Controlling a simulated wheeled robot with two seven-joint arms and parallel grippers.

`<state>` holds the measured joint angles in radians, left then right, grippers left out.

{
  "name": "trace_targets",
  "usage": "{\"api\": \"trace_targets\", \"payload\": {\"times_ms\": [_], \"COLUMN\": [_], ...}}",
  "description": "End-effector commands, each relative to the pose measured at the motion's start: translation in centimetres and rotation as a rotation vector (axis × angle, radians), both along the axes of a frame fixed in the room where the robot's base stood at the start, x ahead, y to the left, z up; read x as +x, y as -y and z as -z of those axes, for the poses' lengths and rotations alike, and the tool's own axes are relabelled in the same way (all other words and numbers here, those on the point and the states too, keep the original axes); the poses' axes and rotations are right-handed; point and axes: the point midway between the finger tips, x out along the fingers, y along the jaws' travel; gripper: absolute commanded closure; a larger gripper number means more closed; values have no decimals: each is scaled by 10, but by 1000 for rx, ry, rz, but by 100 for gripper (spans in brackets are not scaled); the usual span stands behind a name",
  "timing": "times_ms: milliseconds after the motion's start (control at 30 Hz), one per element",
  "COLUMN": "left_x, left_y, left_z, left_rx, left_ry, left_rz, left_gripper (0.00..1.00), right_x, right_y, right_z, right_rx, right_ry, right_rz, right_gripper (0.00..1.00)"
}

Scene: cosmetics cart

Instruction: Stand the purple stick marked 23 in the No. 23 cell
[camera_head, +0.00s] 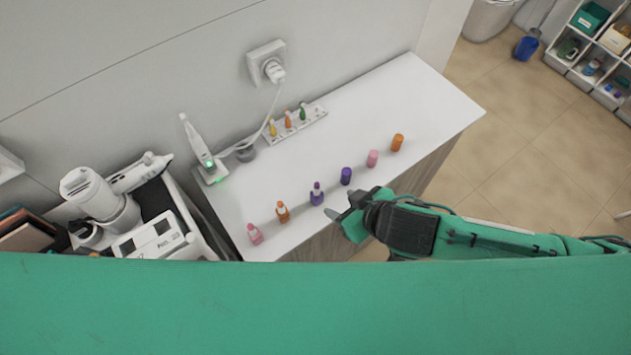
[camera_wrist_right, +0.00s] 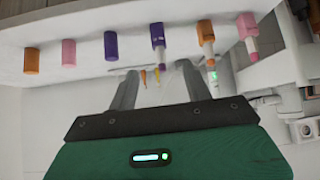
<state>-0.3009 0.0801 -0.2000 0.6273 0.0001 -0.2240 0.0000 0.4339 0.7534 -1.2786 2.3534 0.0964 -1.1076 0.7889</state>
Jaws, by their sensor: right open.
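Two purple pieces stand on the white counter: a narrow-topped one (camera_head: 317,194) and a plain cylinder (camera_head: 346,176). They also show in the right wrist view, the narrow-topped one (camera_wrist_right: 158,36) and the cylinder (camera_wrist_right: 110,46). I cannot read a 23 on either. A white rack (camera_head: 320,108) at the wall holds yellow, orange and green sticks; its cell numbers are unreadable. My right gripper (camera_head: 334,212) is open and empty at the counter's front edge, close to the purple pieces and apart from them. My left gripper is not in view.
Pink (camera_head: 254,233) and orange (camera_head: 282,211) narrow-topped pieces stand left of the purple ones. Pink (camera_head: 372,158) and orange (camera_head: 397,142) cylinders stand to the right. A white upright device (camera_head: 200,150) with a cable is left of the rack. The counter's right part is clear.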

Motion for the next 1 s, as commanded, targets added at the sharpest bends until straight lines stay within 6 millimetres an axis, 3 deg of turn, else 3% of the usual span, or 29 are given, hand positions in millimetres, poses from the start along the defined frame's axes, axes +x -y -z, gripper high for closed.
{"api": "trace_targets", "payload": {"times_ms": [133,500,767,1000], "left_x": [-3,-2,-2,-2], "left_y": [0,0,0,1], "left_z": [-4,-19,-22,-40], "left_rx": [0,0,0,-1], "left_ry": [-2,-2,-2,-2], "left_rz": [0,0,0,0], "left_gripper": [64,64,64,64], "right_x": [7,40,48,62], "right_y": [-5,-33,-40,-51], "right_z": [7,50,61,73], "right_rx": [-1,-2,-2,-3], "right_ry": [0,-1,0,2], "right_rz": [1,0,0,-1], "right_gripper": [50,50,50,50]}}
